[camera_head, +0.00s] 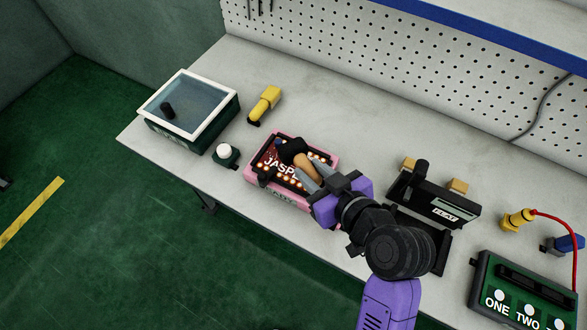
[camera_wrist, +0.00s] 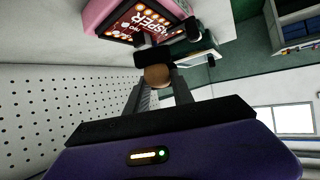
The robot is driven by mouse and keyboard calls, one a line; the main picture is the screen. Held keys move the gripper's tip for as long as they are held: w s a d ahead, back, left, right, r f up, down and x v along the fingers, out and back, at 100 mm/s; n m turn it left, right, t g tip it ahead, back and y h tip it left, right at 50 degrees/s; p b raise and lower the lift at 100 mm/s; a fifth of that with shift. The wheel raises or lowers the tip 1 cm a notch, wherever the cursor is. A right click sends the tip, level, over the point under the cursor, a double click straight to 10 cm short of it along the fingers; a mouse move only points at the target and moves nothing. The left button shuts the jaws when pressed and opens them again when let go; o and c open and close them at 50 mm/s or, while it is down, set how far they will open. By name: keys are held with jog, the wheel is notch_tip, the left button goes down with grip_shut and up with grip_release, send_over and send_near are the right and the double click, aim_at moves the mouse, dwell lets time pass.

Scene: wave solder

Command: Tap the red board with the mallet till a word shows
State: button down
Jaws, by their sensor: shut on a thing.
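The red board (camera_head: 268,161) sits in a pink case on the bench in the head view, ringed by small lit lamps. White letters show on it; I read "JASPE", with the right end hidden. In the wrist view the board (camera_wrist: 146,22) shows "ASPER". My gripper (camera_head: 315,178) is shut on the mallet (camera_head: 303,164), which has a wooden handle and a black head. The mallet head is over the upper right part of the board; whether it touches cannot be told. The wrist view shows the handle end (camera_wrist: 157,74) between the fingers.
Left of the board are a white button on a green base (camera_head: 225,153), a yellow tool (camera_head: 265,103) and a glass-topped green box (camera_head: 192,103). A black device with a display (camera_head: 436,198) stands to the right, and a green numbered panel (camera_head: 520,295) lies farther right.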

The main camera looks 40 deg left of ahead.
jog(key=shift+f, duration=0.1)
jog(key=shift+f+b, duration=1.25)
jog(key=shift+f, duration=0.1)
jog(key=shift+r+p, duration=1.05)
jog(key=shift+r, duration=0.4)
jog(key=shift+f, duration=0.1)
jog(key=shift+f+b, duration=1.2)
jog(key=shift+f, duration=0.2)
